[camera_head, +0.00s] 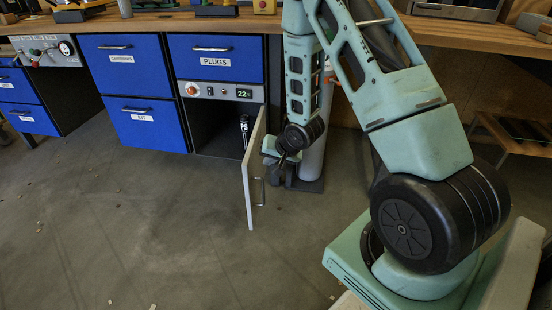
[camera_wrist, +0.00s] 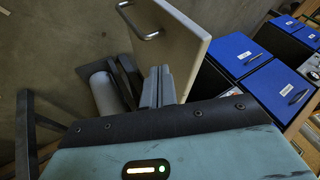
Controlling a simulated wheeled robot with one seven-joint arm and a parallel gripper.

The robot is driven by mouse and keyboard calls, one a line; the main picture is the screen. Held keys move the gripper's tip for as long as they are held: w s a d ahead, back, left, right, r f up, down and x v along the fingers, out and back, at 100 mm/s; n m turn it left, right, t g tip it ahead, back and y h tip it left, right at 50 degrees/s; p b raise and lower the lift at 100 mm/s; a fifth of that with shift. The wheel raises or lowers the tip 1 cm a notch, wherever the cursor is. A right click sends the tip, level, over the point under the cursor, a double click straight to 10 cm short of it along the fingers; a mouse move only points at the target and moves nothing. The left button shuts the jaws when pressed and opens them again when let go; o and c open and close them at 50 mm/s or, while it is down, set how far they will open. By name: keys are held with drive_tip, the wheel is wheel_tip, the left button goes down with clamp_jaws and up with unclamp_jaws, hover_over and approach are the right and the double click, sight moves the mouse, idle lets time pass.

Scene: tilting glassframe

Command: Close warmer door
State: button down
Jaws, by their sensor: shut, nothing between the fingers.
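The warmer is the compartment under the control panel (camera_head: 220,91) with a red knob and a green "22" display. Its white door (camera_head: 251,178) stands wide open, swung out from the cabinet's right side. A metal handle (camera_head: 258,191) is on the door's outer face. The door (camera_wrist: 178,38) and handle (camera_wrist: 140,24) also show in the wrist view. My gripper (camera_head: 270,160) is to the right of the door, on the handle side, near its upper part. In the wrist view its fingers (camera_wrist: 158,86) are shut and empty, close to the door. I cannot tell whether they touch it.
Blue drawers (camera_head: 124,66) fill the bench to the left. A grey post (camera_head: 314,150) with a floor plate stands right behind my gripper. The floor (camera_head: 150,220) in front is clear apart from small scraps.

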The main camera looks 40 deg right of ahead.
sight(250, 165)
drive_tip(key=shift+w+a+f+b, duration=0.15)
drive_tip(key=shift+w+a+b, duration=0.05)
drive_tip(key=shift+w+a, duration=0.6)
drive_tip(key=shift+w+a+f+b, duration=0.1)
drive_tip(key=shift+w+a+b, duration=0.05)
drive_tip(key=shift+w+a, duration=0.6)
drive_tip(key=shift+w+d, duration=0.1)
drive_tip(key=shift+w, duration=0.1)
